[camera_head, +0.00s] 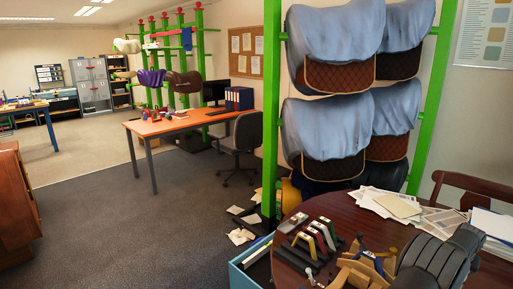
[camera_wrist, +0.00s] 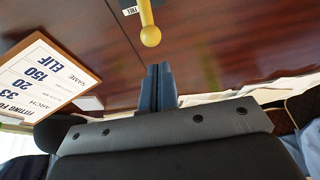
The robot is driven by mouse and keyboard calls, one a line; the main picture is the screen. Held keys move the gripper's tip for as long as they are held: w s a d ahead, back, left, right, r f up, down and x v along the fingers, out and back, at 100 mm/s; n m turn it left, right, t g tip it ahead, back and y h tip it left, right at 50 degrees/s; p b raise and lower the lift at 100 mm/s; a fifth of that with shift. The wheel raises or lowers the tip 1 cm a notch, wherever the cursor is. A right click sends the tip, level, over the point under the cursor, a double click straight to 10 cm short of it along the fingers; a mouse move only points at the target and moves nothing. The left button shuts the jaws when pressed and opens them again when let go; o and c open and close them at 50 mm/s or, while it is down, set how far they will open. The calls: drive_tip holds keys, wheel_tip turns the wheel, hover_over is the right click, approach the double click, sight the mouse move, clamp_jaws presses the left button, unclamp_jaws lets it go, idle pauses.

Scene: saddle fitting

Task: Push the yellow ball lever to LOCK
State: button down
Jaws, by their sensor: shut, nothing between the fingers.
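The lever's yellow ball (camera_wrist: 151,37) shows at the top middle of the wrist view, on a pale yellow stem that runs up out of the picture. A small tag reading FREE (camera_wrist: 130,10) is just left of the stem. No LOCK mark is in view. My gripper (camera_wrist: 158,70) is shut and empty, its blue-grey fingers pointing up at the ball. In the picture a small gap separates the fingertips from the ball; I see no contact. I cannot make out the lever or the fingers in the head view.
A framed fitting card (camera_wrist: 45,75) is at the left of the wrist view, over dark red wood. In the head view the round table (camera_head: 350,208) carries papers (camera_head: 400,205), several coloured arch-shaped pieces (camera_head: 322,235) and wooden parts (camera_head: 358,272). A green rack (camera_head: 271,100) with covered saddles stands behind.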

drive_tip(key=shift+f, duration=1.55)
drive_tip(key=shift+s+a, duration=0.2)
drive_tip(key=shift+s, duration=0.05)
idle(0.4)
drive_tip(key=shift+s+a+f, duration=0.1)
drive_tip(key=shift+s+a, duration=0.8)
drive_tip(key=shift+a, duration=0.05)
drive_tip(key=shift+s, duration=0.1)
drive_tip(key=shift+s+a, duration=0.25)
drive_tip(key=shift+a, duration=0.05)
drive_tip(key=shift+w+d, duration=0.35)
drive_tip(key=shift+w, duration=0.05)
drive_tip(key=shift+w+d+r, duration=0.1)
drive_tip(key=shift+r, duration=0.1)
